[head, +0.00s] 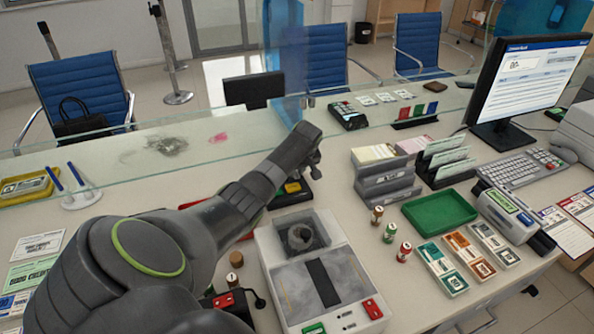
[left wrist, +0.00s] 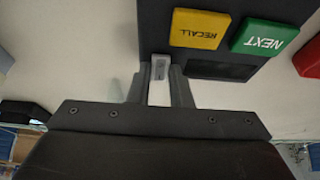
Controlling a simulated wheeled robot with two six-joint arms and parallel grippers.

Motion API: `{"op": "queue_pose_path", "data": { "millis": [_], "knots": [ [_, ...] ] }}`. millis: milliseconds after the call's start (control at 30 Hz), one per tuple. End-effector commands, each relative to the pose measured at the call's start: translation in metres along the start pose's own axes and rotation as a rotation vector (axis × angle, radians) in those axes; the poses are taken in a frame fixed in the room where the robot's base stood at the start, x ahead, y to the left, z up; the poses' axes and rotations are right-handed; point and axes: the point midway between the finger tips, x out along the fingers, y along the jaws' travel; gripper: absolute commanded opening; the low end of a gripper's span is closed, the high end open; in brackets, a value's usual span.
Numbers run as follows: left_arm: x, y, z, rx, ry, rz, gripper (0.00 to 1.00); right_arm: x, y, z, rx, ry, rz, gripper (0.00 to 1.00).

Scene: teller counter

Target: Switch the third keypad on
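A dark keypad (left wrist: 212,68) shows in the left wrist view, upside down, with a yellow RECALL button and a green NEXT button. A small pale grey switch-like piece (left wrist: 160,67) is at its near edge, between the fingertips of my left gripper (left wrist: 160,75). The fingers are close together with a narrow gap; whether they touch the piece is unclear. In the head view my left gripper (head: 312,166) is above a dark device with a yellow part (head: 293,188), partly hidden by my arm. My right gripper is not in view.
A banknote machine (head: 350,268) stands just in front of my left gripper. A card terminal (head: 347,115) sits beyond it by the glass. To the right are grey holders (head: 383,178), a green tray (head: 439,212) and small coin rolls (head: 390,232).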

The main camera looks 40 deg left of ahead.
Motion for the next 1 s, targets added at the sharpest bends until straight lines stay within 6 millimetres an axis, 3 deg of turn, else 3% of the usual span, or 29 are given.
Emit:
{"op": "queue_pose_path", "data": {
  "millis": [100,467,1000],
  "knots": [
    [0.0,0.0,0.0,0.0,0.0,0.0,0.0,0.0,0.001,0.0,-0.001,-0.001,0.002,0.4],
    [0.0,0.0,-0.005,-0.001,-0.103,-0.003,0.0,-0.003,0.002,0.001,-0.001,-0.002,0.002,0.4],
    [0.004,0.0,-0.011,-0.001,-0.323,0.0,0.0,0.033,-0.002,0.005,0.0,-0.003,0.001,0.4]
  ]
}}
